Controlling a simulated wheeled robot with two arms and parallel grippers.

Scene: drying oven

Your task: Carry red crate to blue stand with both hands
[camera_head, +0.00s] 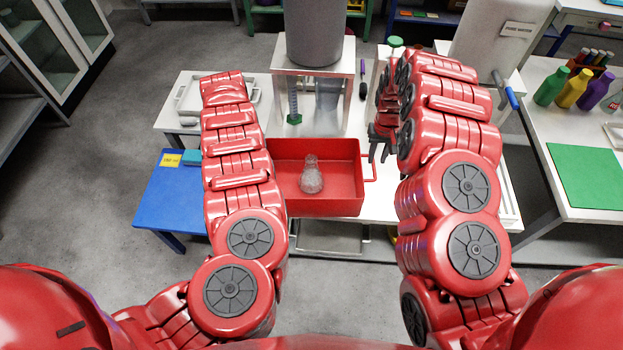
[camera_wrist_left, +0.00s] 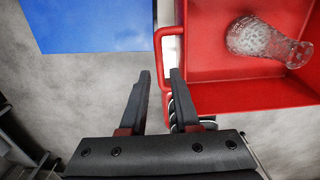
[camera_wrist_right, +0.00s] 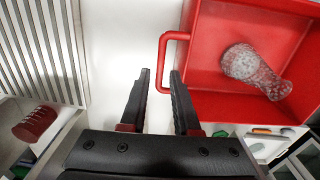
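The red crate (camera_head: 345,207) stands on the white table, with a clear glass flask (camera_head: 312,177) inside it. The blue stand (camera_head: 168,205) is left of the crate. My right gripper (camera_head: 380,152) is open at the crate's right handle (camera_head: 370,168). In the right wrist view, that handle (camera_wrist_right: 163,55) shows between the open fingertips (camera_wrist_right: 160,75). In the head view my left arm hides my left gripper and the left handle. The left wrist view shows my left gripper (camera_wrist_left: 160,76) open, with the other handle (camera_wrist_left: 159,50) between its fingertips. Contact cannot be told.
A glass-sided device (camera_head: 310,100) stands just behind the crate. A yellow label (camera_head: 171,160) and a teal item (camera_head: 191,157) lie on the blue stand. A right-hand table holds coloured bottles (camera_head: 572,88) and a green mat (camera_head: 590,175). Grey floor is clear at left.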

